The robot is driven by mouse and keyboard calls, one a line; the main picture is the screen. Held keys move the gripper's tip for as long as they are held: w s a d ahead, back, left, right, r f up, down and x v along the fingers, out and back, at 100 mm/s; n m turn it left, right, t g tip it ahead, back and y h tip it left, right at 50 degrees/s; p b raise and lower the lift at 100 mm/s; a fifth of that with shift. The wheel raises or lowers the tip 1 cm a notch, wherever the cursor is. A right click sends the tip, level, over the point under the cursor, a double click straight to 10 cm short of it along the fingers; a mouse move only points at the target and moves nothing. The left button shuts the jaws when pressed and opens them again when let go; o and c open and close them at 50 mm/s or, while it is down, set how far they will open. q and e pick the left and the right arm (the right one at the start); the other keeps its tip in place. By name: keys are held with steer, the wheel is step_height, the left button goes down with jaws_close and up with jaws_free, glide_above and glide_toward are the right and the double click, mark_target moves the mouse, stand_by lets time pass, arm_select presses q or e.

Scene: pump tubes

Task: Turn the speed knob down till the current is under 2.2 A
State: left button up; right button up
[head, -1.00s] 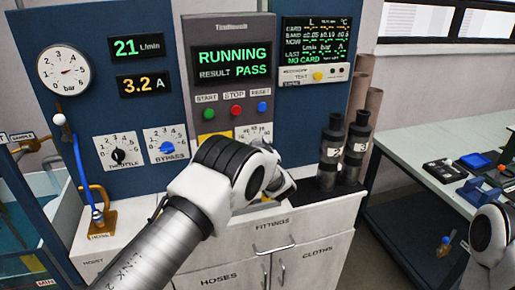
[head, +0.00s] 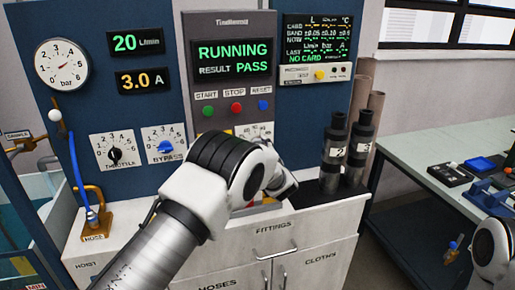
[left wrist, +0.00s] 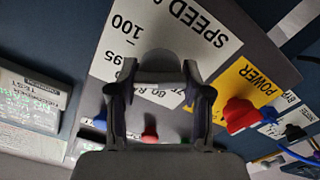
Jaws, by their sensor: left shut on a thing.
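The current display (head: 142,81) reads 3.0 A in the head view, below a flow display (head: 138,42) reading 20 L/min. The speed knob (left wrist: 158,64) shows as a dark grey rounded part between the fingertips of my left gripper (left wrist: 160,72) in the left wrist view. The gripper is shut on it. Its white SPEED dial plate (left wrist: 195,40) shows behind, with marks near 95 and 100. In the head view my left arm hides the knob and the fingers; only the top of the dial plate (head: 256,131) shows. My right gripper is out of view.
The main screen (head: 232,62) reads RUNNING, RESULT PASS. The red power switch (left wrist: 242,115) is close beside my left gripper. The throttle knob (head: 115,155) and blue bypass knob (head: 165,147) are to the left. Two dark cylinders (head: 335,150) stand to the right.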

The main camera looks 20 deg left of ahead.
arm_select(q)
steer(key=o, duration=1.2)
steer(key=shift+w, duration=0.1)
steer(key=v, duration=0.7)
steer(key=shift+s+d, duration=0.2)
steer(key=shift+s, duration=0.1)
steer(key=shift+w, duration=0.1)
steer(key=shift+a+f, duration=0.1)
